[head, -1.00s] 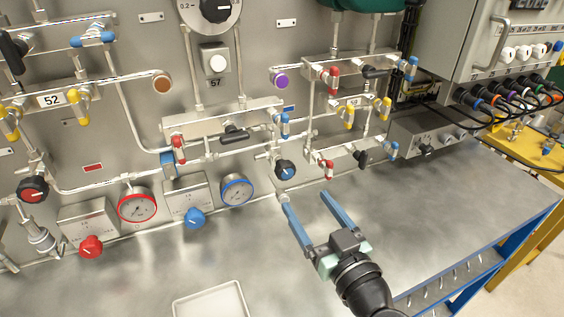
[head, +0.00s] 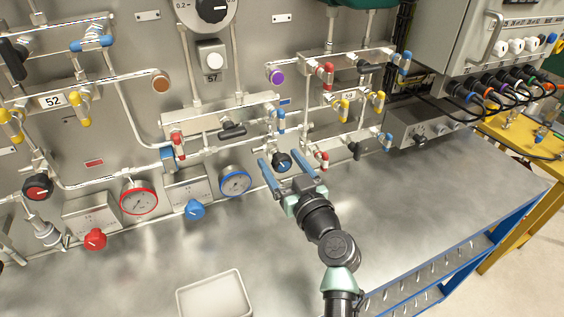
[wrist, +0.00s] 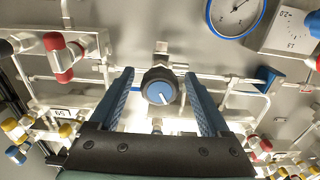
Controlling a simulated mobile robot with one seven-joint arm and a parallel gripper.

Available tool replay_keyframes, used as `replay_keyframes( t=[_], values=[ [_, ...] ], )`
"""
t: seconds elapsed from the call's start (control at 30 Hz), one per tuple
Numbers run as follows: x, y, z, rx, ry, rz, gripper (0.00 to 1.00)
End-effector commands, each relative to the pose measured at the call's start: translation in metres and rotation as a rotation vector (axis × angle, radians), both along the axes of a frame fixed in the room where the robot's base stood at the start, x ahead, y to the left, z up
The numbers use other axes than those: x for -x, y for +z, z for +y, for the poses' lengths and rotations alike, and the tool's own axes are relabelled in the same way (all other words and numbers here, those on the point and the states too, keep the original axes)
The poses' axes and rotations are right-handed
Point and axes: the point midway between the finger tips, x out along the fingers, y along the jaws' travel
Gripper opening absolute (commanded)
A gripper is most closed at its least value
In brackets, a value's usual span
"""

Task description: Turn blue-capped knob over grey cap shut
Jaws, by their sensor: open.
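The blue-capped knob (head: 282,162) has a black body and a blue face with a white line. It shows near the middle of the wrist view (wrist: 159,87), its white line slanting toward the lower right. My gripper (head: 279,159) is open, with one blue finger on each side of the knob. In the wrist view a gap shows between the knob and each finger (wrist: 158,76); I cannot tell how far the fingertips reach along it. A grey fitting (wrist: 161,48), perhaps the grey cap, shows above the knob in the wrist view. My gripper hides that area in the head view.
A blue-rimmed gauge (head: 236,182) and a blue knob (head: 194,210) are left of my gripper. Red-handled (head: 321,160) and blue-handled (head: 281,121) valves are close by. A pale tray (head: 214,296) lies on the bench at the front. The bench to the right is clear.

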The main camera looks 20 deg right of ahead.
Motion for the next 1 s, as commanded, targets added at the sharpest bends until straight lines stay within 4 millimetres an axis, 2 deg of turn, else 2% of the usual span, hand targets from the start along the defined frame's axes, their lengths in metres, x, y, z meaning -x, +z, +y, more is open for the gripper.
replay_keyframes(
  t=[0.07, 0.5, 0.77, 1.0],
  values=[
    [0.0002, -0.0001, 0.0000, 0.000, 0.000, 0.000, 0.81],
    [0.0006, -0.0003, -0.0002, -0.001, 0.000, 0.001, 0.02],
    [0.0006, -0.0009, -0.0001, -0.019, 0.000, 0.002, 0.00],
    [0.0007, -0.0022, -0.0001, -0.125, -0.001, 0.005, 0.00]
  ],
)
